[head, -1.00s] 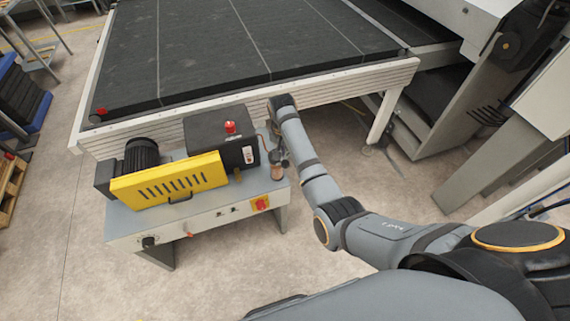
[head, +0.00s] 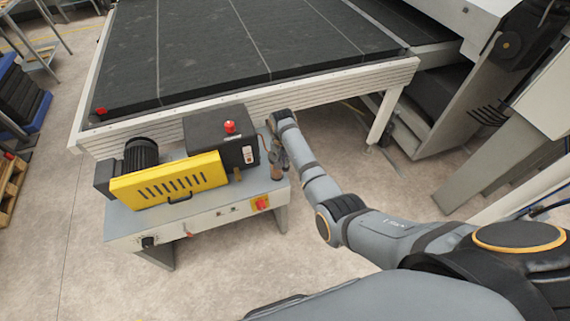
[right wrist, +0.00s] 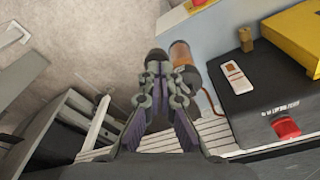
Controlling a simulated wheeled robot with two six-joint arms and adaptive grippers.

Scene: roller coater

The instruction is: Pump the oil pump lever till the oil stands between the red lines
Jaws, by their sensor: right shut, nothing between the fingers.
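The oil pump stands on the right end of the machine's grey table. Its amber-brown oil cylinder (head: 277,172) also shows in the right wrist view (right wrist: 181,54). The oil level and red lines are too small to make out. A dark round knob (right wrist: 156,57), which looks like the lever's end, shows just beyond my fingertips, left of the cylinder. My right gripper (head: 278,160) is shut and empty, close beside the pump; its fingertips (right wrist: 163,72) overlap the knob in view. I cannot tell whether they touch. The rest of the lever is hidden. My left gripper is not in view.
The machine has a yellow guard (head: 170,182), a black motor (head: 141,156) and a dark box (head: 218,138) with a red button (head: 230,127) left of the pump. A large black-topped conveyor (head: 200,50) stands behind.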

